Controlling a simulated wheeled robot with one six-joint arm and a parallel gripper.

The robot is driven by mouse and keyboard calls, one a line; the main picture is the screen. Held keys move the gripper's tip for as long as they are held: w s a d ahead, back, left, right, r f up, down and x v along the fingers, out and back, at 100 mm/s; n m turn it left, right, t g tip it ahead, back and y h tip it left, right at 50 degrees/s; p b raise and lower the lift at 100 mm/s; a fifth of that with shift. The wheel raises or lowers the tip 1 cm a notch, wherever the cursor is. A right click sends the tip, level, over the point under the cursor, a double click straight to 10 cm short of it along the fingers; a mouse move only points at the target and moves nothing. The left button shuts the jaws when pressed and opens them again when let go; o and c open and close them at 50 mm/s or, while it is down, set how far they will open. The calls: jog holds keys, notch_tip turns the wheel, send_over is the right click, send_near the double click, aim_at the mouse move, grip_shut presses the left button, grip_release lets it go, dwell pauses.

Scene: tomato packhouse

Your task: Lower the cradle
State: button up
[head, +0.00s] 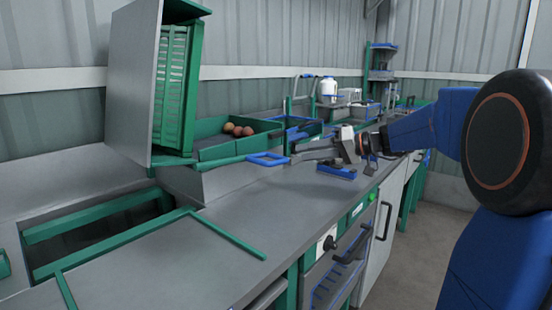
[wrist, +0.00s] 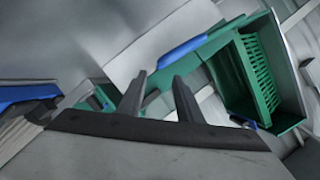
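The cradle (head: 130,85) stands tipped up on edge at the upper left in the head view, a grey plate with a green slatted crate (head: 172,85) against it. The crate also shows at the right of the wrist view (wrist: 255,75). A green bar runs from the cradle's foot to a blue loop handle (head: 268,159). My gripper (head: 297,153) is just right of the handle, above the bench. Whether a finger touches the handle cannot be told.
A green-edged bin (head: 215,145) with several reddish tomatoes (head: 238,130) lies behind the handle. A recessed opening (head: 100,225) with green rails is at left. A blue item (head: 337,171) sits below my gripper. The front bench top (head: 190,265) is clear.

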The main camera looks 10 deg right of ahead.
aim_at(276, 157)
jog(key=x, duration=1.1)
jog(key=shift+w+a, duration=0.15)
grip_shut()
